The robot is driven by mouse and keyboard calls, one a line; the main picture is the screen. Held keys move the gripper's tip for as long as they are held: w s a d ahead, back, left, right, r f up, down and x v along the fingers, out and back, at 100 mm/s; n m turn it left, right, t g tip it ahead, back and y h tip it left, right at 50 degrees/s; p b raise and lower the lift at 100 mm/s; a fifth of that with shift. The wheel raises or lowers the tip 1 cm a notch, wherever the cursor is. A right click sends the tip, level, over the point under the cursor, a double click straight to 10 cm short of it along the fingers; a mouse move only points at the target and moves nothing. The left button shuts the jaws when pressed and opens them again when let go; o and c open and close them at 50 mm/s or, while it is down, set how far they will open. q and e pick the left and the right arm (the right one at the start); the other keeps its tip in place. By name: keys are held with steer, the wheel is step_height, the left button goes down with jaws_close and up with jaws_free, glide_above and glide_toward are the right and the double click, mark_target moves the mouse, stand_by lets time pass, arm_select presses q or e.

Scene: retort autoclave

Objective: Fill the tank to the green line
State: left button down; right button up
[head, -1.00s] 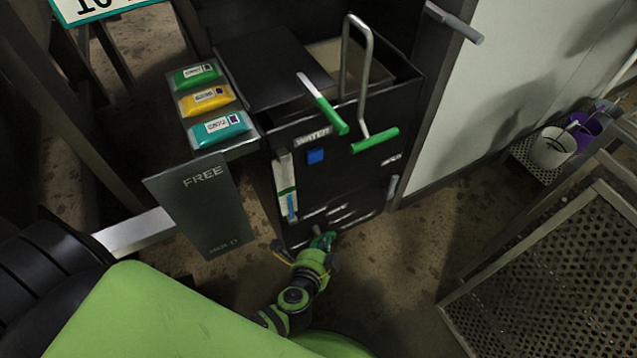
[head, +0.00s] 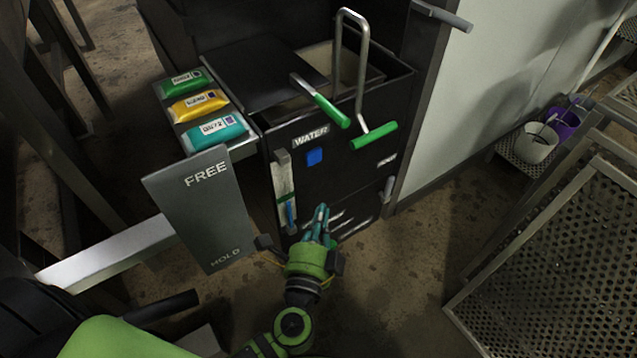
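Blue (head: 291,214) shows in the gauge below that line. A lever with a green grip (head: 331,112) rises at the tank top. My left gripper (head: 321,208) is in front of the lower tank front, below the button, fingers up and close together, with nothing seen between them. My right gripper is not in view.
A bent metal handle with a green grip (head: 375,136) stands at the tank's right. Green, yellow and teal packets lie on a shelf (head: 243,144) at left. A perforated metal frame (head: 560,270) is at right; floor between is clear.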

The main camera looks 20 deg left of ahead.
arm_select(q)
steer(key=p, duration=0.1)
glide_toward(313, 157)
steer(key=w+d, duration=0.4)
steer(key=w, duration=0.1)
steer(key=w+a, duration=0.2)
steer(key=a, duration=0.1)
steer(key=shift+w+f, duration=0.2)
steer(key=shift+f, duration=0.05)
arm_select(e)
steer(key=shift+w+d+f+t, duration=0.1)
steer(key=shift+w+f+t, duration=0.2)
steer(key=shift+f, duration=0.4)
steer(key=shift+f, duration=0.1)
